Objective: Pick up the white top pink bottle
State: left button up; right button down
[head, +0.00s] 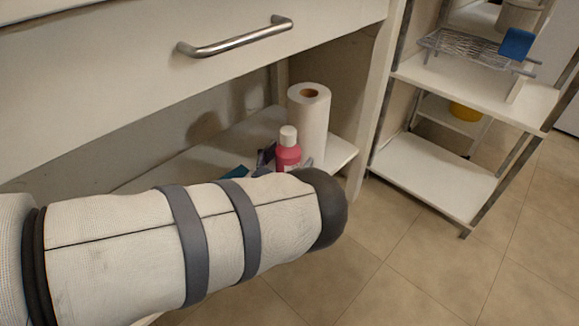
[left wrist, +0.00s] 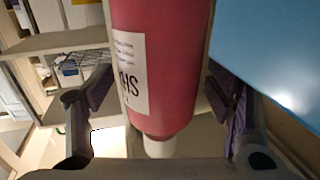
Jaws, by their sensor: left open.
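The pink bottle (head: 288,156) with its white top stands upright on the low shelf in the head view, its lower part hidden by my left arm. In the left wrist view the bottle (left wrist: 175,70) looks upside down, white cap at the bottom, with a white label. My left gripper (left wrist: 158,92) is open, with one finger on each side of the bottle. A gap shows at the left finger; I cannot tell if the right finger touches. In the head view only a dark bit of the gripper (head: 265,158) shows beside the bottle. My right gripper is not in view.
A paper towel roll (head: 314,130) stands close behind the bottle. A blue item (left wrist: 268,50) is close at the right in the left wrist view. A drawer front with a metal handle (head: 238,38) overhangs the shelf. A shelf rack (head: 440,175) stands to the right; floor between is clear.

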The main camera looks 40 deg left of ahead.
pick_arm(q)
jog(key=c, duration=1.7)
